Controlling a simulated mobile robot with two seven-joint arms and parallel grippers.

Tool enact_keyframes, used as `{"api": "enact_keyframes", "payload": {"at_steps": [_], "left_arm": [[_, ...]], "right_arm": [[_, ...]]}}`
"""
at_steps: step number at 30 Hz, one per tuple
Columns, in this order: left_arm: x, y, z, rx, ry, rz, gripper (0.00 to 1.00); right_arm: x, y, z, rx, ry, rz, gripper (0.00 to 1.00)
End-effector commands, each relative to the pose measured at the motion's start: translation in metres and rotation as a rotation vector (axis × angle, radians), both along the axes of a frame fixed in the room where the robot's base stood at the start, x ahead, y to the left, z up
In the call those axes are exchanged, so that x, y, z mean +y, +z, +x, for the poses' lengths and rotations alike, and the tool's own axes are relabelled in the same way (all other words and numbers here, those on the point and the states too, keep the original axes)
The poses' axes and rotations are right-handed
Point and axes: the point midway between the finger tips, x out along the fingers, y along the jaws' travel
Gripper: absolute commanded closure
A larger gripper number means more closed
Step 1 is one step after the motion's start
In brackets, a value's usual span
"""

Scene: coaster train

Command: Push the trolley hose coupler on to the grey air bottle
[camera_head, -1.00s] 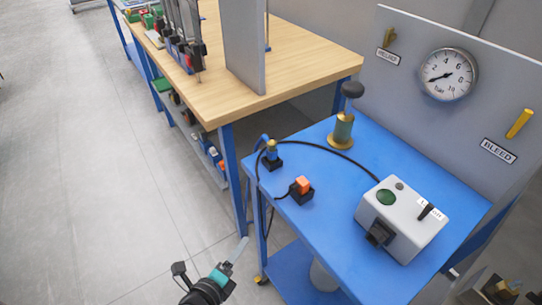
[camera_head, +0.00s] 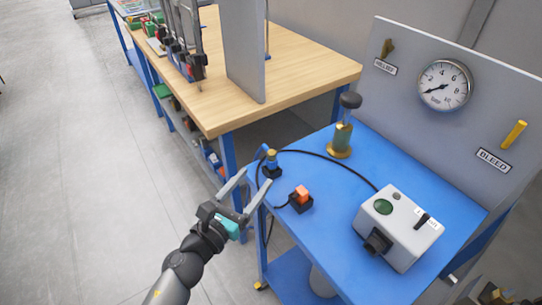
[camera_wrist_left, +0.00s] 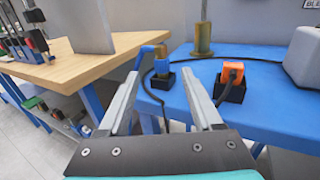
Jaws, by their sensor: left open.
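A blue and brass coupler (camera_head: 271,158) stands in a small black holder at the left edge of the blue trolley top (camera_head: 325,240). It also shows in the left wrist view (camera_wrist_left: 161,66), between and beyond my fingertips. A black hose (camera_head: 335,157) curves across the trolley near it. My left gripper (camera_head: 256,177) is open and empty, just short of the coupler and apart from it. A pale grey cylinder (camera_head: 322,281), perhaps the air bottle, shows partly below the trolley top; the rest is hidden. My right gripper is out of view.
An orange connector (camera_head: 301,193) in a black holder stands close right of the coupler. A brass post with a dark knob (camera_head: 341,140) and a grey box (camera_head: 400,227) stand farther right. A gauge panel (camera_head: 490,110) rises behind. A wooden bench (camera_head: 300,70) is beyond.

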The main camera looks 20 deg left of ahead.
Motion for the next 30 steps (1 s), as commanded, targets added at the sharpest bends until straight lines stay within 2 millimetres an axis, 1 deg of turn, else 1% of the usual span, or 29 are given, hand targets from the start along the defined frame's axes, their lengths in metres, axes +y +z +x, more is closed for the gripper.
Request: {"api": "enact_keyframes", "payload": {"at_steps": [1,6,14,21,24,27,30], "left_arm": [[-0.001,0.002,0.009,-0.002,0.0,0.001,0.34],[-0.006,0.001,0.029,-0.001,0.0,-0.001,0.34],[-0.009,-0.001,0.042,0.001,0.001,-0.003,0.34],[-0.018,-0.005,0.071,-0.001,0.001,-0.001,0.34],[-0.02,-0.005,0.081,0.0,0.001,-0.002,0.34],[-0.022,-0.006,0.086,0.0,0.001,-0.002,0.34],[-0.022,-0.006,0.087,0.001,0.001,-0.002,0.34]], "right_arm": [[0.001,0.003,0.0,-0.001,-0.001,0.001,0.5],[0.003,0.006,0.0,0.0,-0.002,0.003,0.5],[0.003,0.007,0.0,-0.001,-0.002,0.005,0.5],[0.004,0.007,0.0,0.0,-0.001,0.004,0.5],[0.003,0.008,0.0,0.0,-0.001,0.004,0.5],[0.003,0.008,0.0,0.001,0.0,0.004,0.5],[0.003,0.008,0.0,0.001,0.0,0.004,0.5]]}}
